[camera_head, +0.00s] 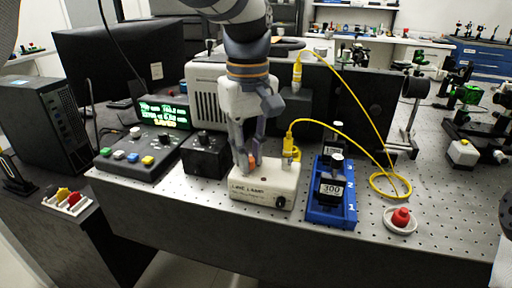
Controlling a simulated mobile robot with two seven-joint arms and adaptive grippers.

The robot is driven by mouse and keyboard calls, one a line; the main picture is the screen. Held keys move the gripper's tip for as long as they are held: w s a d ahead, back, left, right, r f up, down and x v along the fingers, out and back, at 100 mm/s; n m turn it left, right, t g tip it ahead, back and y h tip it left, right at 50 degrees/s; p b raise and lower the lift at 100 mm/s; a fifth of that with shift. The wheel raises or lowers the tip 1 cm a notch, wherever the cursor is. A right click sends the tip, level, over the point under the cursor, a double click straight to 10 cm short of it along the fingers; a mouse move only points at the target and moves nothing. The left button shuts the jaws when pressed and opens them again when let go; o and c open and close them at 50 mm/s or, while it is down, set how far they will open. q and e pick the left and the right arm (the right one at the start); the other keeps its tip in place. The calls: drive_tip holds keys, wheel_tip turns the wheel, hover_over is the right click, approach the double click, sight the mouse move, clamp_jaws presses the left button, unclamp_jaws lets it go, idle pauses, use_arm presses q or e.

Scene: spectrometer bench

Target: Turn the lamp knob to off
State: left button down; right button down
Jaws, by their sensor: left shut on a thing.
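The cream lamp box (240,190) sits on the perforated bench, with printed lettering on its front. A black knob (280,202) is at the right end of that front face. My left gripper (251,164) reaches down from above to the top of the box, left of the yellow cable plug (290,152). Its fingers are closed on a small orange-red piece (252,159) on the box top, mostly hidden by the fingers. The fingers are apart from the black front knob. My right gripper does not show.
A blue rack (345,212) with black blocks stands right of the lamp box. A black box (205,158) and a button console (143,150) are left. A red button on a white dish (400,218) is near the front edge. A yellow cable (362,110) loops behind.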

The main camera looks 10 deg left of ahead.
use_arm(q)
drive_tip(key=c, duration=1.5)
unclamp_jaws()
wheel_tip(320, 180, up, 12)
